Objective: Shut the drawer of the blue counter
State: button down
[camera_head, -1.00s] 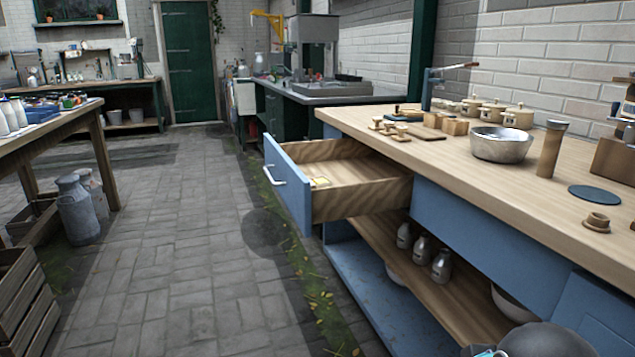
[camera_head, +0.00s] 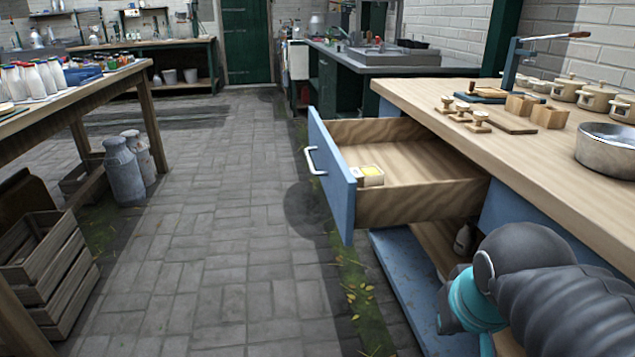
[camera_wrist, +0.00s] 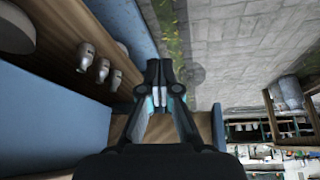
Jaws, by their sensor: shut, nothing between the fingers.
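The blue counter (camera_head: 588,220) with a pale wooden top stands on the right in the head view. Its drawer (camera_head: 400,162) is pulled well out into the aisle, with a blue front (camera_head: 332,175) and a white bar handle (camera_head: 313,160). A small pale and yellow block (camera_head: 369,175) lies inside the drawer near its front. In the wrist view my gripper (camera_wrist: 160,91) is shut and empty. A wooden part of the drawer (camera_wrist: 200,122) shows behind the fingers there. In the head view my arm is at the lower right and the fingertips are out of sight.
Pots, wooden blocks and a metal bowl (camera_head: 607,150) stand on the countertop. Bottles (camera_wrist: 88,57) stand on the shelf below. Left are a table (camera_head: 75,100), milk cans (camera_head: 124,170) and wooden crates (camera_head: 45,275). The paved aisle (camera_head: 215,240) between is clear.

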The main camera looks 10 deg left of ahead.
jog(key=w+a+r+h+p, duration=0.1)
jog(key=w+a+r, duration=0.3)
jog(key=w+a, duration=0.45)
jog(key=w+a+r+n+h, duration=0.15)
jog(key=w+a+r, duration=0.25)
jog(key=w+a, duration=0.45)
jog(key=w+a+r+h+p, duration=0.15)
jog(key=w+a+r, duration=0.35)
jog(key=a, duration=0.6)
send_near(334, 197)
notch_tip(334, 197, down, 5)
jog(key=w, duration=0.1)
jog(key=shift+w+d+r+t+b, duration=0.15)
jog(key=shift+w+d+t+b, duration=0.3)
jog(key=shift+d, duration=0.3)
